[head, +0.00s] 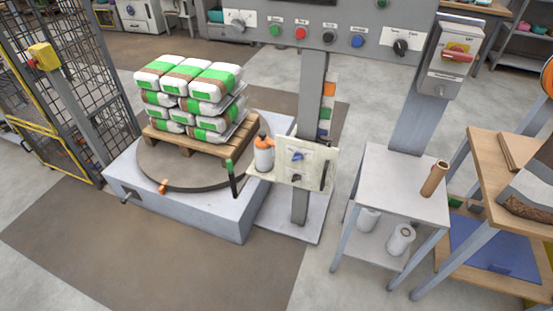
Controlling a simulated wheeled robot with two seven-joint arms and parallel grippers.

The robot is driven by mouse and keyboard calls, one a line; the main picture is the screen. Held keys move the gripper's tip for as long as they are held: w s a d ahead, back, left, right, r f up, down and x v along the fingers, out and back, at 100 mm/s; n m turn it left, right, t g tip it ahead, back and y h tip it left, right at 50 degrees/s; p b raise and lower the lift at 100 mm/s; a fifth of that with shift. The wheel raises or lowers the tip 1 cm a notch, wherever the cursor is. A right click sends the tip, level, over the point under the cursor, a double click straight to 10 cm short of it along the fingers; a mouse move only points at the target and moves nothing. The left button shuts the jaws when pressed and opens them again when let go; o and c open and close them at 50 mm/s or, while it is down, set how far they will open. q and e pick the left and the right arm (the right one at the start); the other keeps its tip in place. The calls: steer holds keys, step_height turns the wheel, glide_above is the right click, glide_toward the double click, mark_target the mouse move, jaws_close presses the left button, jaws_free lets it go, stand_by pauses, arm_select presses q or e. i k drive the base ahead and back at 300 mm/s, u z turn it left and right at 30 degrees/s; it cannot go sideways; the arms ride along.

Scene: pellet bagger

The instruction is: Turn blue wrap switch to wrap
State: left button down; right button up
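A blue switch knob (297,156) sits on the small pale panel (312,165) fixed to the grey post, beside the turntable. Its handle looks tilted, and the label text around it is too small to read. A dark knob (297,177) sits just below it on the same panel. The upper grey control panel (315,14) also carries a round blue button (357,41). Neither of my grippers is in view.
Stacked white-and-green bags (190,90) stand on a wooden pallet (190,142) on the round turntable (150,167). An orange-capped bottle (263,155) stands left of the small panel. A metal table (390,185) with a brown tube (434,179) stands right. Floor in front is clear.

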mark_target(297, 157)
steer(key=u, duration=0.65)
steer(key=i, duration=1.15)
steer(key=z, duration=0.3)
